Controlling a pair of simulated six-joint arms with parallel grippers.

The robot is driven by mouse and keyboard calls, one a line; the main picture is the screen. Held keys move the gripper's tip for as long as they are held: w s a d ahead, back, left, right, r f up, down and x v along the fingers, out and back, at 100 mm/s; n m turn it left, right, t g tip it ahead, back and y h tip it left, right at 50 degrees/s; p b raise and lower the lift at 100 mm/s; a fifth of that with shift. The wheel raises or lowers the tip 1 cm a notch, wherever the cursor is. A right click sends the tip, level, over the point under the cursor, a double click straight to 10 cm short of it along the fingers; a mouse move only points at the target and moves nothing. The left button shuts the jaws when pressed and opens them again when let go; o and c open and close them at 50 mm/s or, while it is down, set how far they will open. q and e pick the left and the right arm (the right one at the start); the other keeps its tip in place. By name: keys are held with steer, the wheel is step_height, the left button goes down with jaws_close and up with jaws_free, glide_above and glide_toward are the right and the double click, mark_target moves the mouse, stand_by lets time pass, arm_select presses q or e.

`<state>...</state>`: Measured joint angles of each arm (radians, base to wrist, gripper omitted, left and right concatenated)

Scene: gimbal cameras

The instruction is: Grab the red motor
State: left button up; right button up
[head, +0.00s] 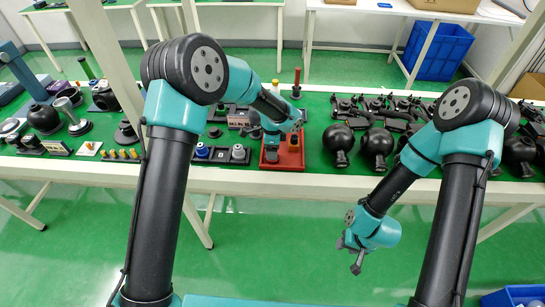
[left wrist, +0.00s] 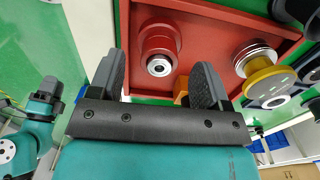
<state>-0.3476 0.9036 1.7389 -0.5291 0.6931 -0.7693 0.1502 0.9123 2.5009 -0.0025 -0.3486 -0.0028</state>
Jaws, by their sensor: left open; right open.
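The red motor (left wrist: 158,45) stands in a red tray (left wrist: 215,25) in the left wrist view, its silver shaft facing the camera. My left gripper (left wrist: 161,72) is open, with one finger on each side of the motor's line and the motor just beyond the tips. No contact shows. In the head view my left gripper (head: 271,153) is over the red tray (head: 291,161) on the table, and the red motor cannot be made out there. My right gripper (head: 349,256) is open and empty, hanging in front of the table over the floor.
A yellow and silver motor (left wrist: 265,75) stands right of the red motor in the tray. An orange part (left wrist: 181,88) shows near the right finger. Black gimbal parts (head: 377,143) crowd the table right of the tray. Small parts (head: 238,154) stand to its left.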

arm_select(q)
steer(key=shift+f, duration=1.5)
steer(key=shift+c, duration=0.3)
steer(key=c, duration=0.8)
steer(key=shift+r, duration=0.15)
steer(key=shift+r, duration=1.5)
steer(key=shift+s+r, duration=0.25)
steer(key=s+d+r, duration=0.1)
steer(key=s, duration=1.4)
steer(key=shift+s+d+r, duration=0.15)
steer(key=shift+s, duration=0.15)
